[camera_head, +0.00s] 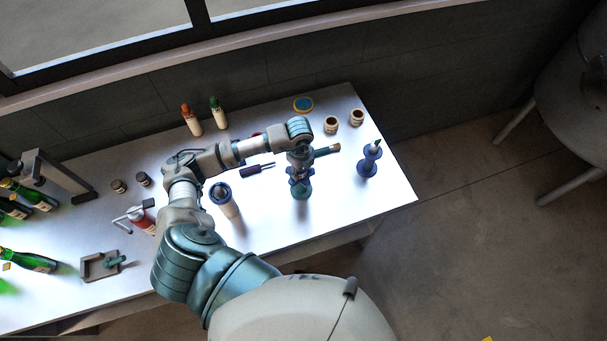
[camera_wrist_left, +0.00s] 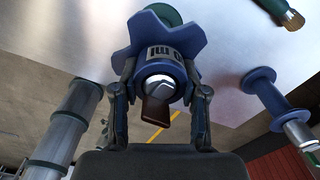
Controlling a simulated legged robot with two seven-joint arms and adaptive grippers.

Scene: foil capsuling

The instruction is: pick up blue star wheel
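In the head view, the wheel (camera_head: 300,189) shows just below my left gripper (camera_head: 299,168), over the right part of the table. Whether it still touches the tabletop is unclear. My right gripper is not in view.
A blue spool-like tool (camera_head: 369,161) stands to the right and a blue-topped cylinder (camera_head: 224,199) to the left. Two small jars (camera_head: 331,125) stand farther back. The table (camera_head: 340,205) is clear at its front right.

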